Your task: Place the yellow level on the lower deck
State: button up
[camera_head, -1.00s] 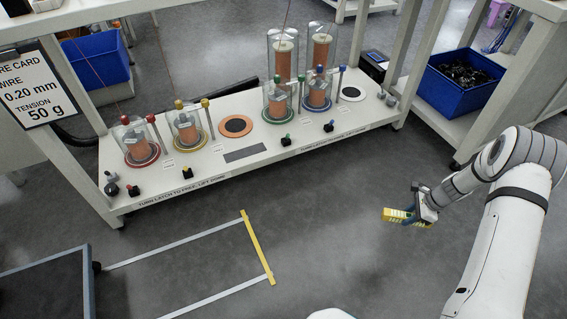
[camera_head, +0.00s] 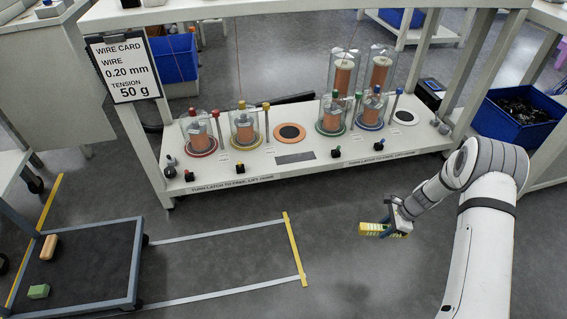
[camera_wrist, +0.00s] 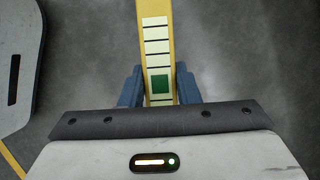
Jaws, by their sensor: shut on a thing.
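My gripper (camera_head: 398,222) is shut on the yellow level (camera_head: 372,229) and holds it out over the grey floor, right of the taped floor area. In the wrist view the yellow level (camera_wrist: 157,32) runs up between the blue fingers (camera_wrist: 158,88), with pale panels and a green square on its face. A white low deck (camera_head: 225,172) under the bench carries several copper spools under clear covers. At lower left a low cart with a dark deck (camera_head: 92,262) carries a wooden block and a green block. The frames do not settle which of the two is the lower deck.
White tape lines and a yellow strip (camera_head: 295,250) mark the floor right of the cart. The wooden block (camera_head: 49,247) and green block (camera_head: 38,291) lie at the cart's left. A blue bin (camera_head: 515,118) stands at right. Floor between cart and gripper is clear.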

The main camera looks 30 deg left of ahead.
aim_at(295, 158)
jog(key=z, duration=1.25)
jog(key=i, duration=0.1)
jog(key=u, duration=2.25)
jog(key=i, duration=1.65)
jog(key=z, duration=0.05)
